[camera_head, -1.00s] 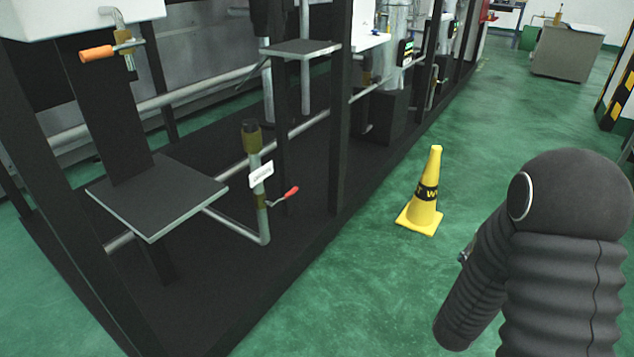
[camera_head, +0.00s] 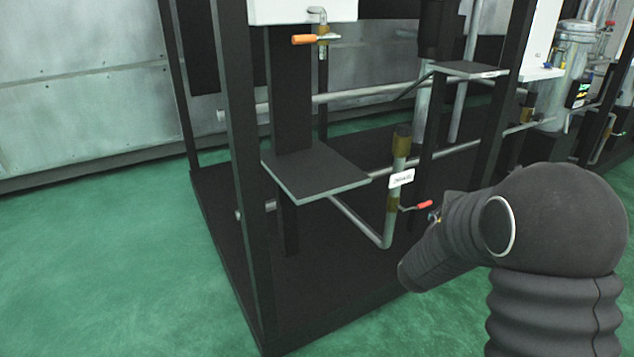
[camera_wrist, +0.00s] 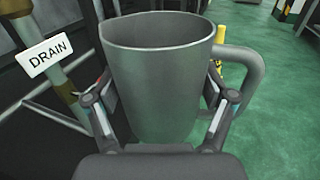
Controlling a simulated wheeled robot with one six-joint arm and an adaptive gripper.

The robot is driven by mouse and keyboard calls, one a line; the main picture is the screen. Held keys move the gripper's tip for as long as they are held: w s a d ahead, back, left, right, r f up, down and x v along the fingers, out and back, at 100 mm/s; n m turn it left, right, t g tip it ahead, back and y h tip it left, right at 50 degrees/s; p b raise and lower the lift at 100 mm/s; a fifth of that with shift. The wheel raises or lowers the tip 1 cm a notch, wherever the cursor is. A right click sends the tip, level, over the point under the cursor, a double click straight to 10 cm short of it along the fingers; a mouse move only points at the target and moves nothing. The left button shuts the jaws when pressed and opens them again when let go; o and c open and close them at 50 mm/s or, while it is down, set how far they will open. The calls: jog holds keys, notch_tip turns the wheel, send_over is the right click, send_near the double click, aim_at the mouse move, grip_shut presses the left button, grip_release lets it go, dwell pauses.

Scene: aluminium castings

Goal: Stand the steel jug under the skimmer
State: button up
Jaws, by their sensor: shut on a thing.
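The grey steel jug (camera_wrist: 150,105) is upright in the wrist view, with its open mouth up and its handle to the right. My gripper (camera_wrist: 160,78) is shut on the jug, one finger on each side of its body. In the head view my arm hides the jug and gripper. A white box (camera_head: 290,10) at the top has a tap (camera_head: 322,40) with an orange handle. A square dark shelf (camera_head: 315,178) sits below that tap, bare. No readable label shows which unit is the skimmer.
A pipe with a DRAIN sign (camera_wrist: 50,55) and a red-handled valve (camera_head: 422,205) stands right of the shelf. Dark frame posts (camera_head: 245,150) rise near the shelf. A second small shelf (camera_head: 468,68) is farther right. Green floor (camera_head: 130,270) is clear at left.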

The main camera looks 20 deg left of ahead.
jog(key=w+a+r+n+t+y+b, duration=0.15)
jog(key=a+r+n+y+b, duration=0.35)
jog(key=a+r, duration=1.85)
jog(key=shift+m+g+y, duration=0.25)
jog(key=shift+m+y, duration=0.25)
jog(key=shift+y, duration=0.1)
jog(key=shift+s+a+f+b, duration=0.2)
jog(key=shift+s+a+f, duration=0.1)
jog(key=shift+a+f, duration=1.65)
jog(key=shift+s+a+f+b, duration=0.25)
jog(key=shift+a+f, duration=1.65)
jog(key=shift+f, duration=0.05)
jog(key=shift+s+a+f+b, duration=0.2)
jog(key=shift+s+a+f, duration=0.1)
jog(key=shift+a+f, duration=1.65)
jog(key=shift+f, duration=0.1)
jog(key=shift+f, duration=0.1)
jog(key=o, duration=1.1)
